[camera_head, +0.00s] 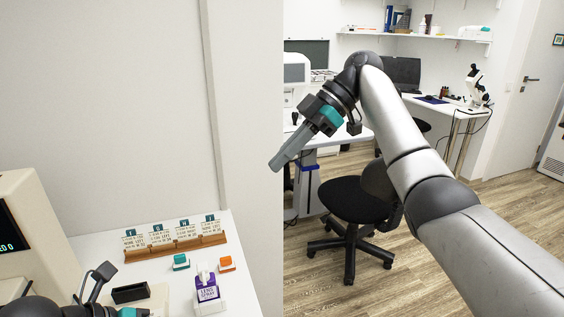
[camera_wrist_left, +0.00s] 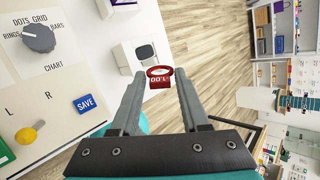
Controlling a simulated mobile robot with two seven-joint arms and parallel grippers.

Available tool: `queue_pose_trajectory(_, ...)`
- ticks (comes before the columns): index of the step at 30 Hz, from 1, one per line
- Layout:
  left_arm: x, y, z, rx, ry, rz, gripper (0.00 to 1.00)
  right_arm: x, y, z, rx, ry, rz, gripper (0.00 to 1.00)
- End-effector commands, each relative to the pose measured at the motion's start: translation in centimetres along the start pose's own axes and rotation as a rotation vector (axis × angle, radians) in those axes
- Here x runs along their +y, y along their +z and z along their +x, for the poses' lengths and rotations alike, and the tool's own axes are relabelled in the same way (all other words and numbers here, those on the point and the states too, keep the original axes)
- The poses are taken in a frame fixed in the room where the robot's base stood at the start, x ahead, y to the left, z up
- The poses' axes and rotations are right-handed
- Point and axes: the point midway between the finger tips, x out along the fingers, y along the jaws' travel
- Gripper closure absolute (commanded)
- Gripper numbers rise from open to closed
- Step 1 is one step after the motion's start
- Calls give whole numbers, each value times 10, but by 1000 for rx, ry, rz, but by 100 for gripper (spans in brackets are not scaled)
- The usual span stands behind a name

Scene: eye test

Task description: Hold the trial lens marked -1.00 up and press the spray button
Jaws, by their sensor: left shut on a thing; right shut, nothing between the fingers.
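A trial lens (camera_wrist_left: 160,82) with a red ring and red tab shows in the left wrist view. The tab's print appears upside down and looks like 1.00; I cannot make out its sign. My left gripper (camera_wrist_left: 160,94) is shut on the tab, with the ring beyond the fingertips. In the head view only dark and teal parts of my left arm show at the bottom left; the lens is not visible there. A lens spray bottle (camera_head: 207,290) with a purple label and white top stands on the white table. My right gripper (camera_head: 275,165) is shut and empty, high and right of the bottle.
A wooden rack (camera_head: 190,247) with several cards stands behind the bottle. Teal (camera_head: 181,262) and orange (camera_head: 227,264) boxes and a black tray (camera_head: 130,293) are nearby. A panel with a knob (camera_wrist_left: 39,37) and blue SAVE button (camera_wrist_left: 85,103) lies left of my left gripper. A chair (camera_head: 355,200) stands beyond.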

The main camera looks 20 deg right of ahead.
Motion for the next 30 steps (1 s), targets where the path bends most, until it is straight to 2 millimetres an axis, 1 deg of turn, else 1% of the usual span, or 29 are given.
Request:
queue_pose_trajectory(1, -5, -1, -6, 0, 1, 0, 100, 0, -6, -6, 0, 0, -1, 100)
queue_pose_trajectory(18, -33, -17, -36, 0, 0, 0, 100, 1, -35, -34, 0, 0, -1, 100)
queue_pose_trajectory(30, -34, -20, -37, -1, 0, -1, 100, 1, -36, -35, 0, 0, 0, 100)
